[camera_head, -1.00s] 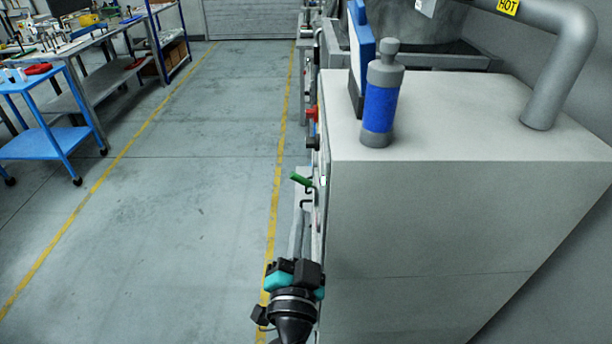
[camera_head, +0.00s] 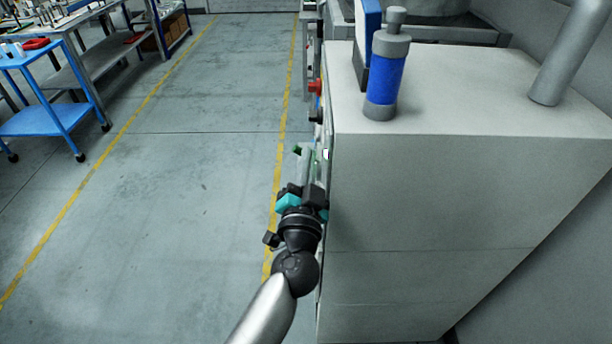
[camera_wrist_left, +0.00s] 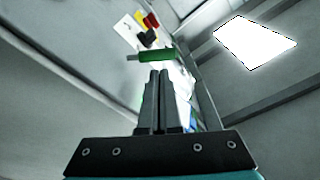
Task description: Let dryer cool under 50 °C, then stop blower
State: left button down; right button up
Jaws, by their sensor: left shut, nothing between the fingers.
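The big light-grey cabinet (camera_head: 430,215), which looks like the dryer housing, stands on the right. Its control front faces left and is seen nearly edge-on, so no temperature reading is legible. My left gripper (camera_head: 304,165) is shut and empty beside that front. A green handle (camera_wrist_left: 158,56) lies just beyond the closed fingertips (camera_wrist_left: 160,76) in the left wrist view; I cannot tell whether they touch it. A pale panel with red, yellow and black controls (camera_wrist_left: 148,26) is further on. A red knob (camera_head: 315,87) sticks out of the front. My right gripper is not in view.
A blue-and-grey cylinder (camera_head: 385,82) and a blue-edged panel (camera_head: 367,45) stand on the cabinet top. A grey pipe (camera_head: 575,55) rises at the right. The floor left of the cabinet is clear up to a blue cart (camera_head: 45,120).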

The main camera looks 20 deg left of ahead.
pick_arm(q)
jog(key=shift+x, duration=0.95)
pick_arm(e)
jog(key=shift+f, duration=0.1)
pick_arm(q)
jog(key=shift+a+f+n, duration=0.15)
jog(key=shift+a+n, duration=0.05)
jog(key=shift+n, duration=0.4)
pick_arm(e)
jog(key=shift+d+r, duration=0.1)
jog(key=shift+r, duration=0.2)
